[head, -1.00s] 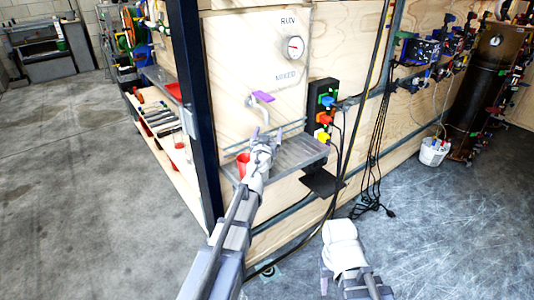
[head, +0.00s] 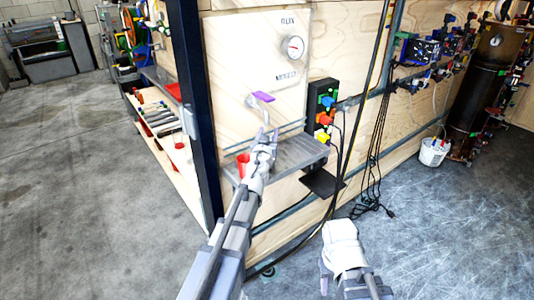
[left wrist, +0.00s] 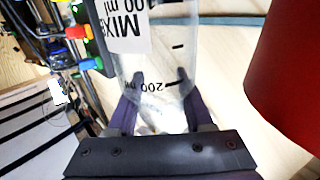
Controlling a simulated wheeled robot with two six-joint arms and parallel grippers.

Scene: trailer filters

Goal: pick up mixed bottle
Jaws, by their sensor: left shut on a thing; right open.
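The mixed bottle (left wrist: 165,55) is clear, with black volume marks and a white label reading "MIX". It fills the middle of the left wrist view, between the two fingers of my left gripper (left wrist: 161,77), which is shut on it. In the head view my left gripper (head: 268,137) is over the grey shelf (head: 297,152), below the purple-handled tap (head: 262,97). The clear bottle is hard to make out there. My right gripper (head: 325,280) is open, low in front of the wall, away from the shelf; its fingers are partly hidden.
A red cup (head: 242,164) stands on the shelf just left of my left gripper, and is close at the right in the left wrist view (left wrist: 288,75). A black box with coloured connectors (head: 323,107) and hanging black cables are right of the shelf. A dark post (head: 199,110) is left.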

